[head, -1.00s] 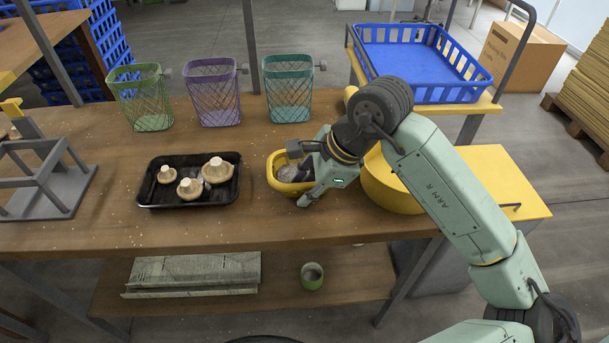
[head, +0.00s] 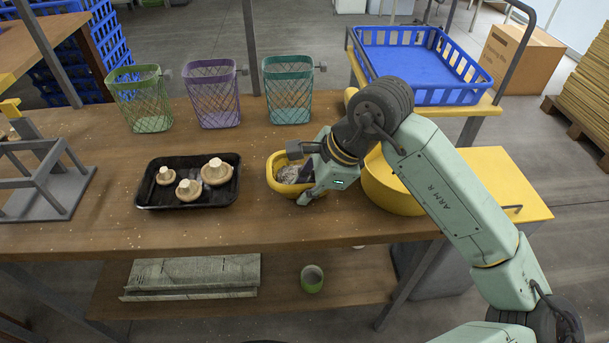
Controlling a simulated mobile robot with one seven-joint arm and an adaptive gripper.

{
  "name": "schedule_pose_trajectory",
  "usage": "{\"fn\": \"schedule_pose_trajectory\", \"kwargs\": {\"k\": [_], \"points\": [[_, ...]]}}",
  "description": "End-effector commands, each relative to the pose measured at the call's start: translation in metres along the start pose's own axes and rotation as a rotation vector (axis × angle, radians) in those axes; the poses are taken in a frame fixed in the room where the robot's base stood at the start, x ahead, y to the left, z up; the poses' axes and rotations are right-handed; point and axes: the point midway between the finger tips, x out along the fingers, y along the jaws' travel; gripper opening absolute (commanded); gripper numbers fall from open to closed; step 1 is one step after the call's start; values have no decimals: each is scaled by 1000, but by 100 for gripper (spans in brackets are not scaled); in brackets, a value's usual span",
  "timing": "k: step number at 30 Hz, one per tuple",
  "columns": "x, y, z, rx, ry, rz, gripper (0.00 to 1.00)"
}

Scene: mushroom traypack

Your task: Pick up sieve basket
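A small yellow basket (head: 277,181), which looks like the sieve basket, stands on the wooden table right of the black tray. Its inside is pale grey and speckled; I cannot tell whether this is mesh or contents. My gripper (head: 300,174) is at the basket's right end, reaching in from the right. Its two fingers are spread apart, one toward the back of the basket and one toward the front. The gripper hides the basket's right end, so contact there cannot be seen.
A black tray (head: 143,200) with 3 mushrooms lies to the left. Green (head: 148,122), purple (head: 217,118) and teal (head: 288,115) mesh baskets stand behind. A larger yellow bowl (head: 388,193) is close on the right, partly behind my arm. A grey metal stand (head: 50,195) is at far left.

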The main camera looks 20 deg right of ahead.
Motion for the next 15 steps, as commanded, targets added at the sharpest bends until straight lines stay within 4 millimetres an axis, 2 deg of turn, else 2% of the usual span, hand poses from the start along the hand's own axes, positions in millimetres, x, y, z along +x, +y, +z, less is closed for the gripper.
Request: {"fn": "schedule_pose_trajectory", "kwargs": {"k": [5, 15], "points": [[0, 0, 0, 0, 0, 0, 0], [0, 0, 0, 0, 0, 0, 0]]}}
